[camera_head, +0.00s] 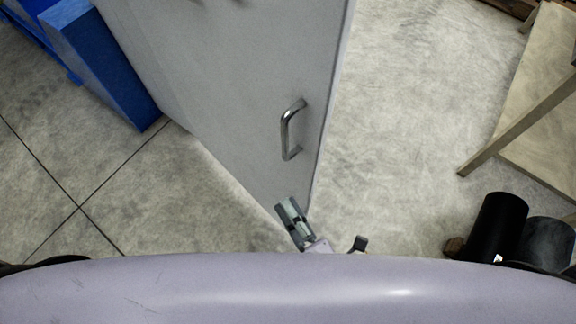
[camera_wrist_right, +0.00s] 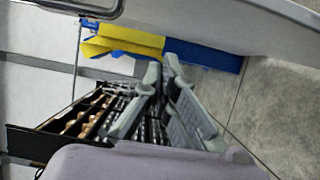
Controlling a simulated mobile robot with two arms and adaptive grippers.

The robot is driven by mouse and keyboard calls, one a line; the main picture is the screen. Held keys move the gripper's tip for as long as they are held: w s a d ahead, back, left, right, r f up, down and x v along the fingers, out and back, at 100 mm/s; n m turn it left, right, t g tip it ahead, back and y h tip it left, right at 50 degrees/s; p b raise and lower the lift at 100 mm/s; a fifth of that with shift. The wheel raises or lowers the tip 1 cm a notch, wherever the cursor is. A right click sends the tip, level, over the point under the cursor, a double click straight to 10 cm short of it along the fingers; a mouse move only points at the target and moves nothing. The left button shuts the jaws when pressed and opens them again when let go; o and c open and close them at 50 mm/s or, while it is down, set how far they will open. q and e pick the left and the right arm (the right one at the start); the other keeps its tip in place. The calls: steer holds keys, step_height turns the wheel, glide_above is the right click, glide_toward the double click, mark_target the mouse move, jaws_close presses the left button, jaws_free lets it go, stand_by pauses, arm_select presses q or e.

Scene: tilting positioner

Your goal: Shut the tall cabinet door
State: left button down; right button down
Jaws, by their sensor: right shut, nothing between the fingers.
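The tall cabinet door (camera_head: 230,80) is a grey panel standing out over the floor in the head view, with a silver bar handle (camera_head: 290,130) near its right edge. My right gripper (camera_head: 288,208) is at the door's lower end in this picture, below the handle and apart from it. Its fingers are together and empty. In the right wrist view the shut fingers (camera_wrist_right: 160,75) point up the picture, with a grey panel (camera_wrist_right: 210,22) above them. I cannot tell whether the gripper touches the door. My left gripper is not in view.
A blue box (camera_head: 100,65) stands on the floor left of the door. A wooden table (camera_head: 535,110) is at the right. In the wrist view, a dark rack (camera_wrist_right: 85,120) and a yellow and blue object (camera_wrist_right: 125,40) lie beyond the fingers.

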steer(key=w+a+p, duration=0.1)
steer(key=w+p, duration=0.1)
steer(key=w, duration=0.7)
steer(key=shift+w+a+p, duration=0.15)
steer(key=shift+w+p, duration=0.15)
